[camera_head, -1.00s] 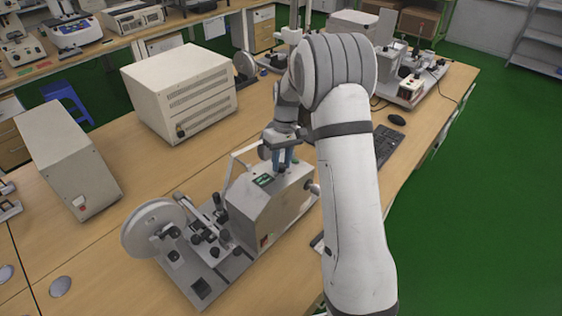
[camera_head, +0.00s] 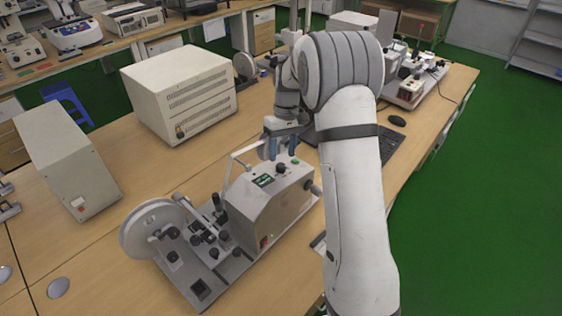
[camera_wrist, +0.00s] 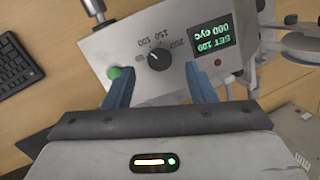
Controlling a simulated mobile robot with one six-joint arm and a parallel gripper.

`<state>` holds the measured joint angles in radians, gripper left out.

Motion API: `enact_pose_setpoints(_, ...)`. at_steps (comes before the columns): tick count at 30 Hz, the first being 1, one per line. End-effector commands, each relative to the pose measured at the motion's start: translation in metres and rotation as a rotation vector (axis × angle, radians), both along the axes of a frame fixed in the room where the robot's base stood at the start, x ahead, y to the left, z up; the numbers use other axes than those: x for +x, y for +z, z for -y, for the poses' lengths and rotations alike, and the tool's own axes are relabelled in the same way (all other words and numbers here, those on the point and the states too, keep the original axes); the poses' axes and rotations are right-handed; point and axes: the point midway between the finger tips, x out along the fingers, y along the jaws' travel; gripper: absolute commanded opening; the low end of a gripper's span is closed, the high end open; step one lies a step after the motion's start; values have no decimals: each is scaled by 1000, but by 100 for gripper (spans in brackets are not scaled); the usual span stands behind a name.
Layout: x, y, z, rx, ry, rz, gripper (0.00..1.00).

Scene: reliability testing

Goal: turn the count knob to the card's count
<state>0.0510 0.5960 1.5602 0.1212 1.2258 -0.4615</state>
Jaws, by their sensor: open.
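The count knob (camera_wrist: 158,60) is a small black knob with a white pointer mark, with printed numbers around it, on the top panel of a grey-beige box (camera_head: 262,205). The knob also shows in the head view (camera_head: 281,168). Beside it, a small display (camera_wrist: 214,43) with green text, upside down in the wrist view, seems to read SET 100 and 000 cyc. My gripper (camera_wrist: 157,68) is open and empty, its blue fingers on either side of the knob in that view. In the head view my gripper (camera_head: 281,150) is above and behind the knob, apart from it. I cannot make out a card.
A green button (camera_wrist: 115,72) is near the left finger, and a red one (camera_wrist: 222,62) is under the display. The box's base carries a large disc (camera_head: 150,228) and several levers. A keyboard (camera_head: 390,145) lies behind my arm. Large beige cabinets (camera_head: 180,92) stand farther left.

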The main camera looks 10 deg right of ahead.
Motion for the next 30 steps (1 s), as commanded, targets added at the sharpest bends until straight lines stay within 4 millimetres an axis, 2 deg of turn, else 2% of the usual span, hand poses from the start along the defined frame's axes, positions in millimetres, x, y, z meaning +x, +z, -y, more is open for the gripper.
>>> enact_pose_setpoints(3,5,18,3,0,0,3,50)
enact_pose_setpoints(9,8,35,5,0,0,-1,50)
enact_pose_setpoints(23,7,39,5,-1,-1,0,50)
enact_pose_setpoints(26,0,48,4,-8,-10,15,50)
enact_pose_setpoints(30,-28,74,2,-33,-48,67,50)
